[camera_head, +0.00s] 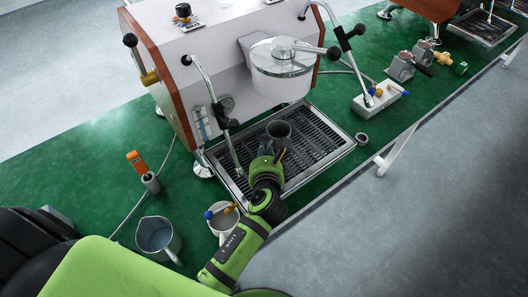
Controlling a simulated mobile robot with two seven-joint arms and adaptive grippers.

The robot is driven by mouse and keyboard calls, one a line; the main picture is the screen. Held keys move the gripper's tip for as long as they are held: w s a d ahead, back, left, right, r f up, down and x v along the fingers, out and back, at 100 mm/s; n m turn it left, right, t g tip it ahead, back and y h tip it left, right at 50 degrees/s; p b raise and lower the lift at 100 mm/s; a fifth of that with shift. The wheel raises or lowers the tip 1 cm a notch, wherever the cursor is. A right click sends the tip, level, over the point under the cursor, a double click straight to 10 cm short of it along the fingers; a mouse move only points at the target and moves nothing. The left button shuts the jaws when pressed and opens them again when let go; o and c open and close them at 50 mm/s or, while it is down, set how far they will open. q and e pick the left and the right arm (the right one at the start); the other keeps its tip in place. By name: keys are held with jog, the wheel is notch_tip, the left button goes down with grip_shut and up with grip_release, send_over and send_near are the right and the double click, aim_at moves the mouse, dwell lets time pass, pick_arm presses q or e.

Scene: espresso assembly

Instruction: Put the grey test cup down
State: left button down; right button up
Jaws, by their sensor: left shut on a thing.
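The grey test cup (278,131) is a small dark grey cup, upright, with its open top facing the camera. It is over the black slatted drip tray (325,140) of the white espresso machine (215,55). My left gripper (271,151) is shut on the cup from its near side. Whether the cup's base touches the tray slats cannot be told, since the gripper and cup wall hide it. My right gripper is not in view.
A grey pitcher (159,240) and a light cup (223,218) with blue and yellow parts stand near my left arm. An orange-topped tool (137,162) stands left of the machine. A white block (380,97) and small ring (361,138) are right of the tray. The green table's edge is close.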

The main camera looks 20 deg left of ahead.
pick_arm(q)
jog(key=shift+f, duration=0.15)
jog(key=c, duration=1.2)
grip_release()
jog(key=shift+a+f, duration=0.1)
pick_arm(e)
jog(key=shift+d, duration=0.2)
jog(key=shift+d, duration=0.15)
pick_arm(q)
jog(key=v, duration=1.2)
jog(key=shift+r, duration=0.25)
